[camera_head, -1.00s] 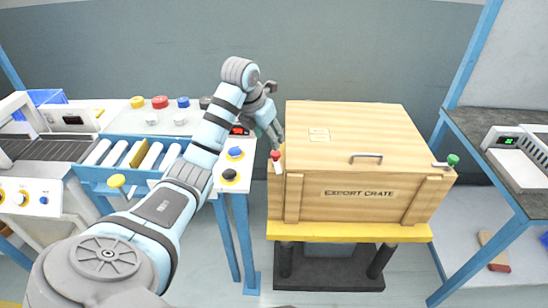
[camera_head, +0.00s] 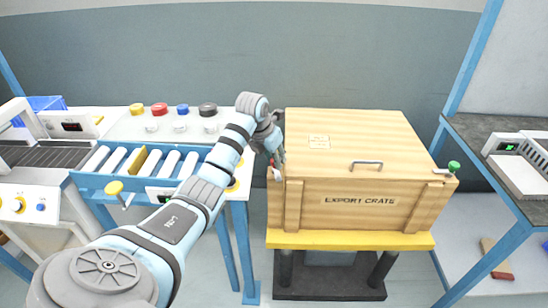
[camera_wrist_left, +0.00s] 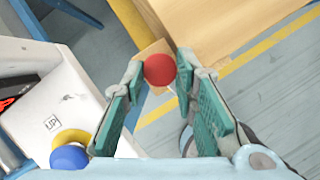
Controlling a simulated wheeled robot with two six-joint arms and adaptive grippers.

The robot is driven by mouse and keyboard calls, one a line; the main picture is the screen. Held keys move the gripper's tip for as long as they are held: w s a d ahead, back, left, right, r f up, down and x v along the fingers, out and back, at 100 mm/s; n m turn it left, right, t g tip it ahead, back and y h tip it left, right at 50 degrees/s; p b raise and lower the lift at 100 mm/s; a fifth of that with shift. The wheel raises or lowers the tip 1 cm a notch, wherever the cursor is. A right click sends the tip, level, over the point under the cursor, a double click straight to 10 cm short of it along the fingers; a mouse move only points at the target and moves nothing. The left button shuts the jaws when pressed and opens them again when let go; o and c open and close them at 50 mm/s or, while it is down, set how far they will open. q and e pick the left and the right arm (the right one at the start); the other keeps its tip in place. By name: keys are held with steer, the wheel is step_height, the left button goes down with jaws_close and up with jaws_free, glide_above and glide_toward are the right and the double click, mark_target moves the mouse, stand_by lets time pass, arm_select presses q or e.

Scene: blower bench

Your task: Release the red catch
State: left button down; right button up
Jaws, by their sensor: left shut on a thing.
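The wooden export crate (camera_head: 362,195) stands on a yellow-topped stand, with a metal handle on its lid. The red catch (camera_head: 276,175) is at the crate's left front corner. In the left wrist view its round red knob (camera_wrist_left: 160,69) sits between the fingertips. My left gripper (camera_head: 277,160) is over this catch and shut on it; its green finger pads (camera_wrist_left: 161,82) show on both sides of the knob. A green-knobbed catch (camera_head: 453,168) is at the crate's right front corner. My right gripper is not in view.
A bench with colored buttons (camera_head: 182,108) and a roller conveyor (camera_head: 148,162) stands on the left, under my left arm. A dark table (camera_head: 475,135) with a white device (camera_head: 520,160) is at the right. The crate's lid top is clear.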

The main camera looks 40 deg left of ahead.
arm_select(q)
steer(key=shift+a+r+m+h+p, duration=0.1)
steer(key=shift+r+m+h+p, duration=0.2)
steer(key=shift+m+p, duration=0.45)
steer(key=shift+f+m, duration=0.25)
steer(key=shift+m, duration=0.3)
steer(key=shift+h, duration=0.3)
steer(key=c, duration=1.3)
jaws_free()
steer(key=v, duration=1.2)
steer(key=shift+w, duration=0.15)
